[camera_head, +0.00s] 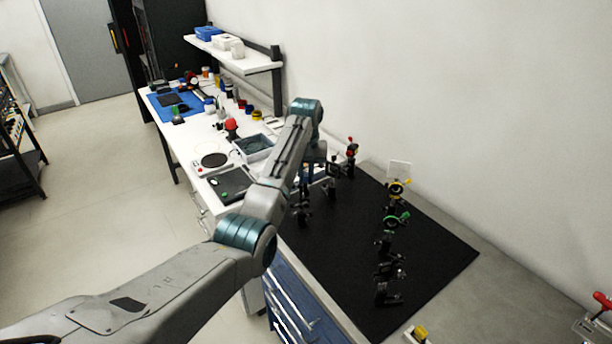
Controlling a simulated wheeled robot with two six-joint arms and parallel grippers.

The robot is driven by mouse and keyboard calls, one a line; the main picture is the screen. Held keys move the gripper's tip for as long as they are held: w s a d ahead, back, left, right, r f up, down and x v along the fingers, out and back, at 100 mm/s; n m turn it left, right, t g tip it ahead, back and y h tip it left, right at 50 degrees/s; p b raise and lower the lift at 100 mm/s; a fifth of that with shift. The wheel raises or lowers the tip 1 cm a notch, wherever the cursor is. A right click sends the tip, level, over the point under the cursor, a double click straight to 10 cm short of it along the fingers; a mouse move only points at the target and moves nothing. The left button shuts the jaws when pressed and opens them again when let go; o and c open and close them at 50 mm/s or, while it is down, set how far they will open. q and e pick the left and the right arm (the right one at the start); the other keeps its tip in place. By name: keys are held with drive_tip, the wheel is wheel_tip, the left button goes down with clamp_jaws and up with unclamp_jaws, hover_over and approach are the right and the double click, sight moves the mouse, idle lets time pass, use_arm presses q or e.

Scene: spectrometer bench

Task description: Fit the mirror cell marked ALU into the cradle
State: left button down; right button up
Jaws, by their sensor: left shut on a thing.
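My left arm reaches from the lower left over the bench, and its gripper (316,166) points down above the far left part of the black board (345,255). The wrist and forearm hide most of its fingers. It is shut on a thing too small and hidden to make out. Several dark mounts stand on the board; one black mount (303,212) stands close to my forearm and another (332,182) beside the gripper. No ALU marking is legible, and I cannot tell which mount is the cradle. My right gripper is not in view.
On the board's right a row holds a yellow-ringed mount (397,188), a green-ringed mount (397,220) and black mounts (385,292). A red-topped mount (351,157) stands at the back. A tray (254,147) and balance (214,161) stand left. The middle of the board is clear.

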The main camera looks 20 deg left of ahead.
sight(306, 173)
use_arm(q)
drive_tip(key=shift+f, duration=0.9)
drive_tip(key=c, duration=1.5)
unclamp_jaws()
drive_tip(key=shift+s, duration=0.1)
drive_tip(key=shift+o, duration=0.8)
drive_tip(key=shift+f, duration=0.1)
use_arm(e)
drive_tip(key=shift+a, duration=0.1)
